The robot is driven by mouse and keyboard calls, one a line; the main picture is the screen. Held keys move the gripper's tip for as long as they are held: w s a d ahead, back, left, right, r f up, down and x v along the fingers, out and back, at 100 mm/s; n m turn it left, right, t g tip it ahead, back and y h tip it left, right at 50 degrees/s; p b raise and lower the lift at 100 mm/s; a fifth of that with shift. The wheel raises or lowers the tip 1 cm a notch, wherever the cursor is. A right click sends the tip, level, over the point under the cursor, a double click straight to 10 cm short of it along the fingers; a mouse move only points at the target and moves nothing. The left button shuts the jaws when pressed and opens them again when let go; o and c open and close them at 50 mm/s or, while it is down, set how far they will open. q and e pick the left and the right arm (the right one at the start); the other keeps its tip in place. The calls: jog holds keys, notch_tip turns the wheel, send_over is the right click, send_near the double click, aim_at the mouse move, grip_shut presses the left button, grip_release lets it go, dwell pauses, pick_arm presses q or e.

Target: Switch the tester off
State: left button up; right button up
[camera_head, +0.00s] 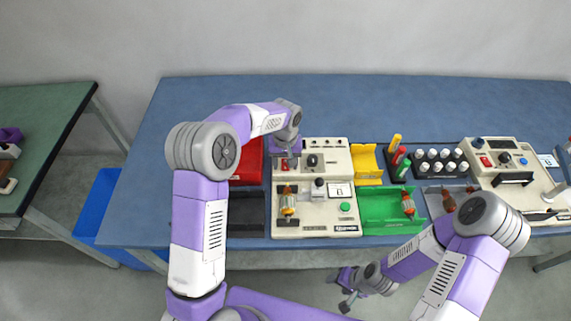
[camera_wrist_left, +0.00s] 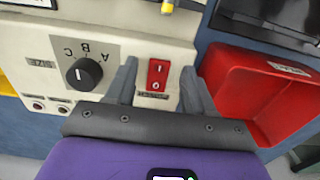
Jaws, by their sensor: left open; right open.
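A cream bench unit (camera_head: 337,176) in the head view has a dark dial and a red rocker switch (camera_head: 284,164). In the left wrist view this red switch (camera_wrist_left: 157,76), marked I and O, lies between my open left fingers (camera_wrist_left: 159,68), with no contact visible. A dial (camera_wrist_left: 84,74) marked A, B, C is beside it. My left gripper (camera_head: 288,159) hangs over the unit's back left. A second cream unit (camera_head: 515,184) with a display and red switch (camera_head: 486,161) stands at the right; I cannot tell from labels which is the tester. My right gripper (camera_head: 346,298) is open and empty, in front of the bench.
A red bin (camera_head: 246,170) is left of the nearer unit; it also shows in the wrist view (camera_wrist_left: 245,82). An armature (camera_head: 288,203) sits on that unit. Yellow (camera_head: 366,164) and green (camera_head: 383,210) bins and a rack (camera_head: 437,162) stand between the units. The bench's back is clear.

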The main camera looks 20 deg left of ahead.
pick_arm(q)
jog(key=shift+f, duration=0.4)
grip_shut()
jog(key=g+p, duration=0.1)
jog(key=p, duration=0.1)
jog(key=g+p, duration=0.1)
jog(key=p, duration=0.2)
jog(key=shift+w+a+r+h, duration=0.1)
jog(key=shift+w+r+h, duration=0.2)
jog(key=shift+r, duration=0.05)
jog(key=shift+w+f+g+p, duration=0.15)
jog(key=shift+g+p, duration=0.25)
jog(key=shift+p, duration=0.2)
grip_release()
